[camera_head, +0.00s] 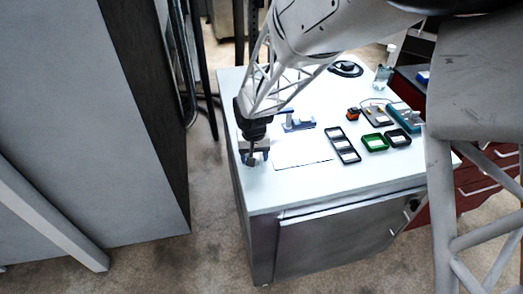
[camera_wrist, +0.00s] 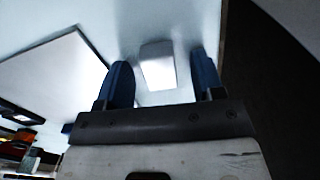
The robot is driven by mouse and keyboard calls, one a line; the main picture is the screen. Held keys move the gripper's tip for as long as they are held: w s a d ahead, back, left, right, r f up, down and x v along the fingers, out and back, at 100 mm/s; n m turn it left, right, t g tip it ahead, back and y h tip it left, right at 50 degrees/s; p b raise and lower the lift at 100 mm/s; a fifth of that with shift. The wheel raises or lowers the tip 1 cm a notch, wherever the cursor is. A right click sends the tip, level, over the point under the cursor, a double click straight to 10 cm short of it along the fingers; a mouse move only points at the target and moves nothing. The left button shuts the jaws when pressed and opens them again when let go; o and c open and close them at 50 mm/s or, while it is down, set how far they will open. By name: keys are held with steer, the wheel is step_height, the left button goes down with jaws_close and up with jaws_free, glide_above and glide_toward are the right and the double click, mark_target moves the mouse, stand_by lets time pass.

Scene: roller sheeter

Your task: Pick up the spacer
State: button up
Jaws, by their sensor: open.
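A small pale block, which looks like the spacer (camera_wrist: 158,65), lies on the white tabletop in the wrist view. It sits between and slightly beyond my two blue fingers, with gaps on both sides. My gripper (camera_wrist: 163,82) is open and holds nothing. In the head view my gripper (camera_head: 253,158) points down over the near left part of the table. The spacer cannot be made out there, as the gripper covers that spot.
A white sheet (camera_head: 301,150) lies right of my gripper, with a blue device (camera_head: 297,122) behind it. A black three-part frame (camera_head: 343,145), a green-rimmed tray (camera_head: 374,142) and a dark tray (camera_head: 397,138) lie farther right. The table's left edge is close to my gripper.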

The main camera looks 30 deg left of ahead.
mark_target(255, 156)
stand_by(0.4)
steer(key=c, duration=1.1)
steer(key=shift+r, duration=0.1)
step_height(255, 156, up, 10)
steer(key=shift+w, duration=0.1)
stand_by(0.7)
steer(key=w+d+f+m, duration=0.2)
steer(key=w+d+m, duration=0.7)
steer(key=m, duration=0.7)
steer(key=shift+w+d+m, duration=0.25)
steer(key=shift+w+m, duration=0.15)
steer(key=shift+w, duration=1.25)
